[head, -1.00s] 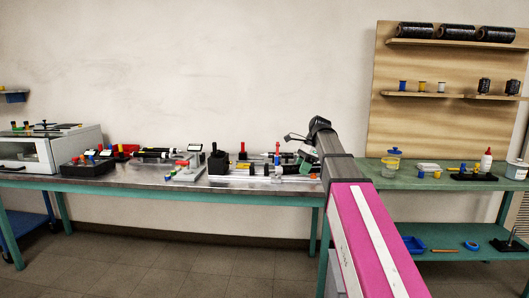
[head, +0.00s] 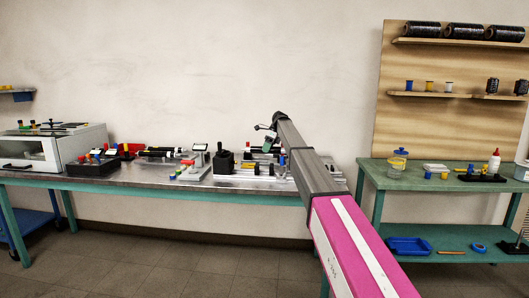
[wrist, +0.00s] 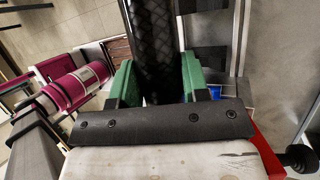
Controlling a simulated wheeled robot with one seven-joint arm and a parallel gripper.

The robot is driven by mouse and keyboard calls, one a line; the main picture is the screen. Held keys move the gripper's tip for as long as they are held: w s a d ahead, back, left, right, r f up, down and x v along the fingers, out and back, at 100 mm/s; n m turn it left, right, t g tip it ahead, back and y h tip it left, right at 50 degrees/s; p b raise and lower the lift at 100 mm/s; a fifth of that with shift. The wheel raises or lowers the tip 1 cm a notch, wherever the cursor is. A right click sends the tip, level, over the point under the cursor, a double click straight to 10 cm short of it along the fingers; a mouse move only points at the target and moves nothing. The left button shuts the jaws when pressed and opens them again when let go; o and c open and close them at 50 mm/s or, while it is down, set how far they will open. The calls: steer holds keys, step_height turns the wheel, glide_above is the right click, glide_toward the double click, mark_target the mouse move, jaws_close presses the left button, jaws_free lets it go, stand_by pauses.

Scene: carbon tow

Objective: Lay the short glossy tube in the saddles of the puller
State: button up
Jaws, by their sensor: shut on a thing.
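In the wrist view, my gripper (wrist: 156,82) has its green fingers closed on either side of a dark tube with a woven diamond pattern (wrist: 153,45). The tube runs away toward the top of the picture; its near end is hidden behind the gripper's dark front plate. In the head view, my gripper (head: 266,140) is above the back of the steel bench, over what looks like the puller (head: 250,177), a pale rail with black blocks. My arm hides the rail's right part. The saddles cannot be made out clearly, and the tube is too small to tell there.
A black block with a knob (head: 223,160) stands at the rail's left end. Left of it are a grey stand (head: 197,165), a black tray (head: 92,167) and a white cabinet (head: 75,145). A green table (head: 385,180) with jars and bottles is at the right.

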steer(key=shift+w+a+f, duration=0.15)
steer(key=shift+w+a, duration=0.4)
steer(key=shift+w, duration=0.3)
steer(key=shift+w+f+g, duration=0.3)
steer(key=shift+f+g, duration=0.2)
steer(key=shift+f, duration=0.05)
steer(key=shift+f, duration=0.1)
steer(key=shift+f, duration=2.6)
steer(key=shift+f, duration=0.75)
steer(key=o, duration=1)
steer(key=shift+d+f, duration=0.1)
steer(key=shift+d, duration=0.05)
